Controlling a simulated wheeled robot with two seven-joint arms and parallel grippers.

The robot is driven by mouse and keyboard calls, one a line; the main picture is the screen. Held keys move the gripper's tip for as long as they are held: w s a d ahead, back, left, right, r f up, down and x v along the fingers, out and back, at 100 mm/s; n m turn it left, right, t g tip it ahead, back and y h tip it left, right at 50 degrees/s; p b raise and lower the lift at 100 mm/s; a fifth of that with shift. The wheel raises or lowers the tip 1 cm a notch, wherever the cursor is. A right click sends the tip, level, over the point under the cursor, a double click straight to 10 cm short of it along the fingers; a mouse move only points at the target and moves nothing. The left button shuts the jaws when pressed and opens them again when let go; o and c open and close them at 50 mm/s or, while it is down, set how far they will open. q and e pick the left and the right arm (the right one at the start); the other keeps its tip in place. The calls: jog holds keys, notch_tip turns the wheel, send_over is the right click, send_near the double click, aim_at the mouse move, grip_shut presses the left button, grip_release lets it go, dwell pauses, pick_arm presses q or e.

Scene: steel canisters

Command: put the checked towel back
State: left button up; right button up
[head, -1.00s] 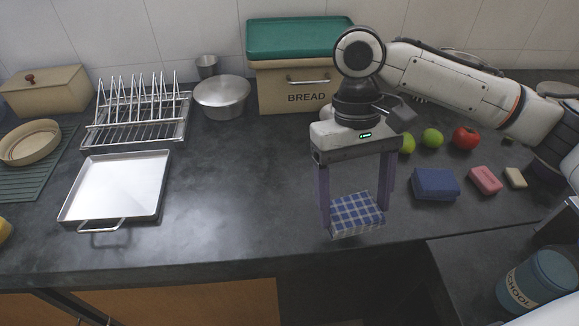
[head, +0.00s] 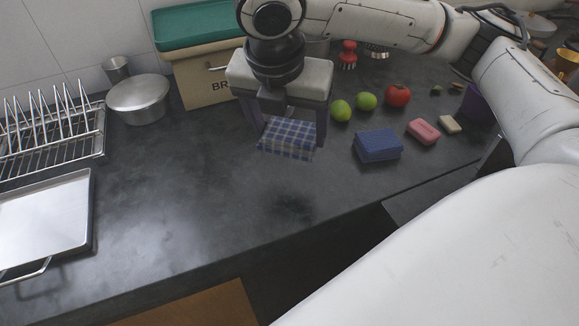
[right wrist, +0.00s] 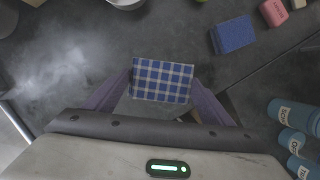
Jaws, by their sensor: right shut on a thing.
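The blue-and-white checked towel (head: 287,140) is a small folded block. My right gripper (head: 290,138) is shut on it, one finger at each side, and holds it over the dark counter in front of the bread box. A dark shadow lies on the counter below it, so it seems raised. In the right wrist view the checked towel (right wrist: 162,80) sits between the two purple fingers (right wrist: 160,92). My left gripper is not in view.
A blue block (head: 378,146), pink block (head: 423,131), green fruits (head: 341,110) and red fruit (head: 398,95) are to the right. The bread box (head: 205,85) is behind. A tray (head: 45,220) and rack (head: 50,140) stand left. Blue canisters (right wrist: 290,115) show in the wrist view.

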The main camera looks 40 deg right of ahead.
jog(key=shift+w+d+r+n+t, duration=0.1)
jog(key=shift+d+r+n+t, duration=0.1)
jog(key=shift+n, duration=0.4)
jog(key=shift+w+d+r+n+t, duration=0.1)
jog(key=shift+n+t, duration=0.1)
jog(key=shift+n, duration=0.4)
jog(key=shift+f+n+y, duration=0.15)
jog(key=shift+n+y, duration=0.15)
notch_tip(320, 180, down, 6)
jog(key=shift+f+b, duration=0.25)
jog(key=shift+b, duration=0.75)
notch_tip(320, 180, down, 3)
jog(key=shift+f+b, duration=0.1)
jog(key=shift+b, duration=0.35)
jog(key=o, duration=1.1)
jog(key=shift+f, duration=0.1)
jog(key=shift+c, duration=0.2)
